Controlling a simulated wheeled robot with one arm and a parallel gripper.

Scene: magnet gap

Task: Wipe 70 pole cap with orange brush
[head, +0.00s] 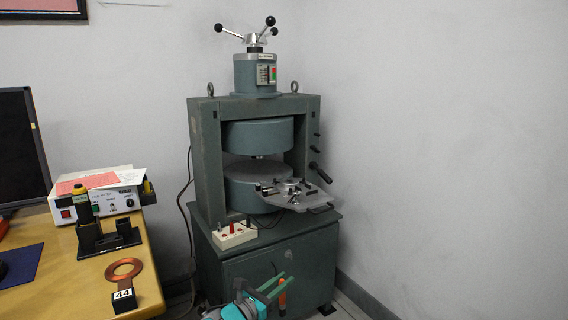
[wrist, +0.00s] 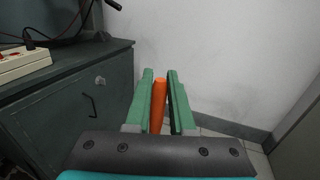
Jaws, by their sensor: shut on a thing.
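My gripper (head: 277,288) is low in front of the magnet's cabinet in the head view. Its green fingers are shut on the orange brush (wrist: 158,105), whose orange handle stands between them in the wrist view. The brush also shows in the head view (head: 282,299); its bristle end cannot be made out. The grey-green magnet (head: 207,150) stands on the cabinet, with an upper round pole (head: 258,135) and a lower round pole (head: 245,190) and a gap between them. I cannot read a 70 on any pole cap. My gripper is apart from the magnet.
A grey plate with fittings (head: 318,198) juts from the gap at the right. A white socket box (head: 233,236) sits on the cabinet (head: 235,285) front. Wall closes the right side.

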